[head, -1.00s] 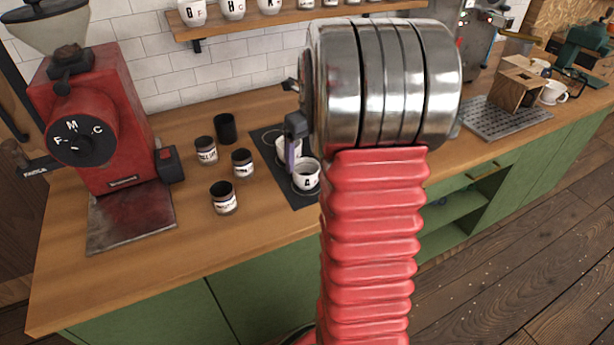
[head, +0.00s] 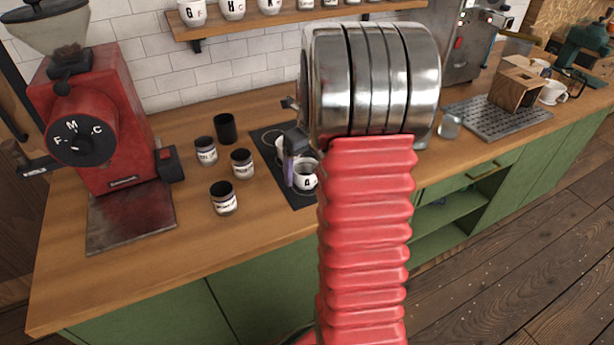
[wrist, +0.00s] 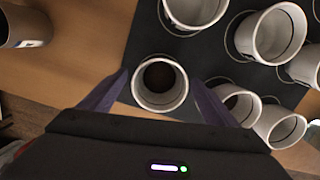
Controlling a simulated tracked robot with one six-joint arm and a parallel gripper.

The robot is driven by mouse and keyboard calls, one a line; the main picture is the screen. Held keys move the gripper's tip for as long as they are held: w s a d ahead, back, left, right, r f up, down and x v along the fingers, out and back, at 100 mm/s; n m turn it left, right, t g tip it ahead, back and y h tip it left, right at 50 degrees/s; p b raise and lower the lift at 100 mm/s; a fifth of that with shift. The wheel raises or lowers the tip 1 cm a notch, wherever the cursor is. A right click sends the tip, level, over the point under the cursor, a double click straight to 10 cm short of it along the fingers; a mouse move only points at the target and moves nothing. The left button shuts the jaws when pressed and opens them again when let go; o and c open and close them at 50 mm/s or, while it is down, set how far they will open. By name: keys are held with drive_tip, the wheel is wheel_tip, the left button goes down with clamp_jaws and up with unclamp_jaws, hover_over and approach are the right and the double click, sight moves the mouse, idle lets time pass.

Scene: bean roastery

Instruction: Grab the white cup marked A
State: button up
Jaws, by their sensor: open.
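The white cup marked A (head: 306,177) stands upright on a dark mat (head: 301,203) near the counter's front edge. My gripper (head: 290,168) is low beside it, with one purple finger showing at the cup's left; the wrist housing hides the rest. In the wrist view, a white cup (wrist: 160,104) with a dark inside sits between the two spread purple fingers of my gripper (wrist: 159,80). Its letter is not visible there, but its place fits the A cup. The fingers are open, with a gap to the cup at each side.
Several other white cups (wrist: 271,34) stand on the mat close to the right finger. Dark labelled jars (head: 223,198) stand to the left, beside the red grinder (head: 95,120). A drip tray (head: 497,119) lies to the right. Front left counter is clear.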

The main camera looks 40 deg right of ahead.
drive_tip(key=shift+c, duration=0.3)
drive_tip(key=c, duration=1.2)
